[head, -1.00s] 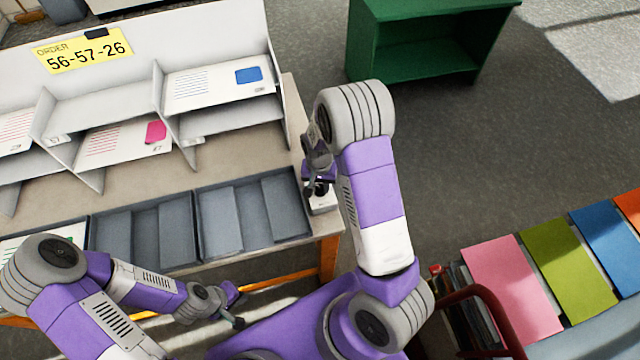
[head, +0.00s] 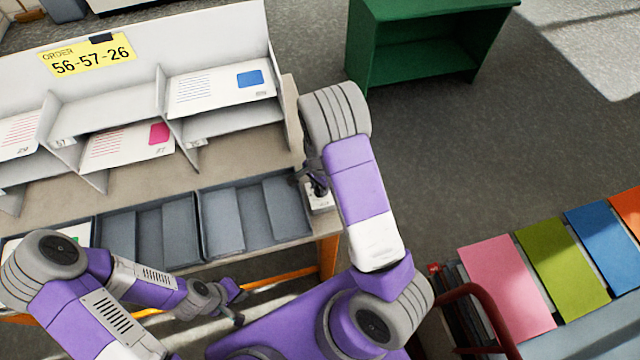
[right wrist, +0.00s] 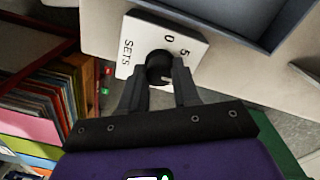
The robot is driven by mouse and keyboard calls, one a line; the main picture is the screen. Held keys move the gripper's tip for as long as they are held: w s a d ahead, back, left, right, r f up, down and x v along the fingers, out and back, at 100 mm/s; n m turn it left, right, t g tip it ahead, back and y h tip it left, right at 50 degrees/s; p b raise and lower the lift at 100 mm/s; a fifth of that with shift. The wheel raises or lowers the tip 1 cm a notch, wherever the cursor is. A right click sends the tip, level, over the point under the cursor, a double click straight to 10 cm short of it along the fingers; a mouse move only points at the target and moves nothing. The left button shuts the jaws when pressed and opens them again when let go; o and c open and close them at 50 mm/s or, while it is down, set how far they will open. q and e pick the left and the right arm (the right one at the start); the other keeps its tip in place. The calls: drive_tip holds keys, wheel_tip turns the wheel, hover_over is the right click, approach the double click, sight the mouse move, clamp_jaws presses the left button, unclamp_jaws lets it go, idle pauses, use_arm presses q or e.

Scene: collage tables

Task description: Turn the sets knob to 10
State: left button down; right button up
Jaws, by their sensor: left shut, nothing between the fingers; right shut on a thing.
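The sets knob (right wrist: 159,66) is a black round knob on a white plate (right wrist: 140,42), which reads "SETS", "0" and "5" in the right wrist view. The rest of its scale is hidden by the fingers. In the head view the white plate (head: 319,205) sits at the table's right front corner. My right gripper (right wrist: 158,80) is shut on the knob, one finger on each side; it also shows in the head view (head: 316,188). My left gripper (head: 238,306) is shut and empty, low in front of the table's front edge.
Grey trays (head: 198,222) line the table's front edge, left of the knob plate. A white sorting rack (head: 212,55) with cards and an order sign (head: 88,55) stands behind. A green shelf (head: 420,45) and coloured sheets (head: 505,290) lie to the right.

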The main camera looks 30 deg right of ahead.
idle(0.3)
drive_tip(key=o, duration=1.1)
drive_tip(key=shift+c, duration=0.2)
wheel_tip(320, 180, up, 8)
drive_tip(key=shift+w+f+p, duration=0.1)
drive_tip(key=shift+f+p, duration=0.1)
drive_tip(key=shift+p, duration=0.6)
